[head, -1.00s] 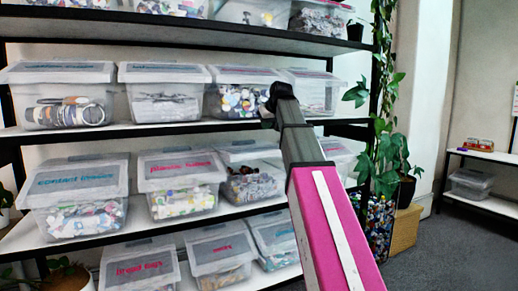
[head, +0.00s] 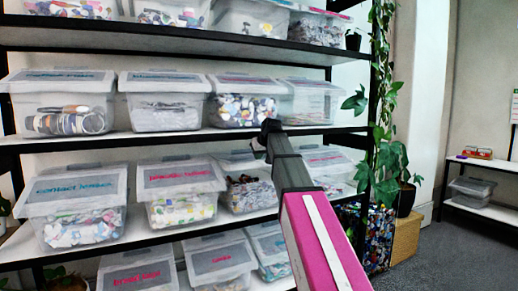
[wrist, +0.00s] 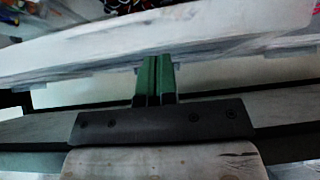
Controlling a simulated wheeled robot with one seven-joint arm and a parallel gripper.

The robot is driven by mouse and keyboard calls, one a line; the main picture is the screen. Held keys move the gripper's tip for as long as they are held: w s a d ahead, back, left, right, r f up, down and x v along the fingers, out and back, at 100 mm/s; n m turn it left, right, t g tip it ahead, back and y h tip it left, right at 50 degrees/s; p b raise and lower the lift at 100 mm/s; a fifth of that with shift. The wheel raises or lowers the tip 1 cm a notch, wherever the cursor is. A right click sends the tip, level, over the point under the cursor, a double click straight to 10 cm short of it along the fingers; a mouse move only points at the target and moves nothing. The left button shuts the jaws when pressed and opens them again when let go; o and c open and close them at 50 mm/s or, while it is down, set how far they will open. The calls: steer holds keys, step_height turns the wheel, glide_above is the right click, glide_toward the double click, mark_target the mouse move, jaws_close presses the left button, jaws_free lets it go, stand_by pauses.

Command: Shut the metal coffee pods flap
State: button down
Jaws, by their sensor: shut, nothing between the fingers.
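My gripper (wrist: 155,80) shows in the wrist view as two green fingers, shut together and empty. They point at the pale, translucent edge of a bin or lid (wrist: 215,50) across the view; I cannot tell whether they touch it. In the head view my arm's dark end is in front of the middle shelf, and the fingers cannot be made out. Behind it stands a clear bin with dark and silvery contents (head: 250,192), possibly the metal coffee pods bin. Its label is unreadable and its flap (head: 235,158) is partly hidden, so how far open it is cannot be told.
Clear lidded bins fill the shelves, including the contact lenses bin (head: 72,205) and a pink-labelled bin (head: 178,190) to the left. The upper shelf edge (head: 150,137) runs just above. A hanging plant (head: 385,160) stands right of the rack. Floor is free at far right.

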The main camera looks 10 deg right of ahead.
steer(key=shift+f, duration=0.35)
steer(key=shift+s+f, duration=0.15)
steer(key=shift+f, duration=0.15)
step_height(320, 180, down, 9)
steer(key=t+y, duration=0.1)
steer(key=t, duration=0.1)
steer(key=shift+w+r+t, duration=0.15)
steer(key=shift+w+t, duration=0.05)
steer(key=shift+t, duration=0.2)
